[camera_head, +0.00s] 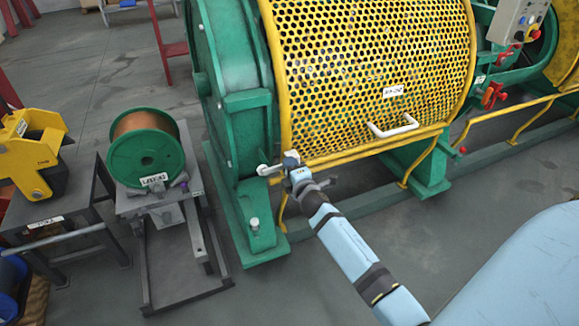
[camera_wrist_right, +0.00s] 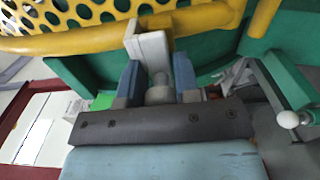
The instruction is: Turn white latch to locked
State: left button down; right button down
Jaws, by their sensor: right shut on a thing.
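The white latch (camera_head: 268,169) sits at the lower left corner of the yellow perforated guard (camera_head: 370,70), against the green machine frame. In the right wrist view the white latch (camera_wrist_right: 152,50) stands up from the yellow rail, with a round grey-white knob between my fingers. My right gripper (camera_head: 292,166) is at the latch and shut on it; its two blue fingers (camera_wrist_right: 158,85) flank the knob. The fingers partly hide the latch in the head view. My left gripper is not in view.
A white handle (camera_head: 392,126) is on the guard's lower edge. A green spool with copper wire (camera_head: 146,150) rests on a grey stand to the left. A yellow clamp-like device (camera_head: 32,155) sits on a dark table at far left. Open floor lies in front.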

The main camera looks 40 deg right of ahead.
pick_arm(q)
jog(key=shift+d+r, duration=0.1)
pick_arm(e)
jog(key=shift+f, duration=0.25)
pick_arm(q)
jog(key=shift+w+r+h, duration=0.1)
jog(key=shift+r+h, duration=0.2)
pick_arm(e)
jog(key=shift+m, duration=0.4)
jog(key=c, duration=0.8)
grip_release()
jog(key=shift+c, duration=0.2)
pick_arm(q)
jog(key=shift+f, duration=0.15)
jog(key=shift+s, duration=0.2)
pick_arm(e)
jog(key=shift+s, duration=0.1)
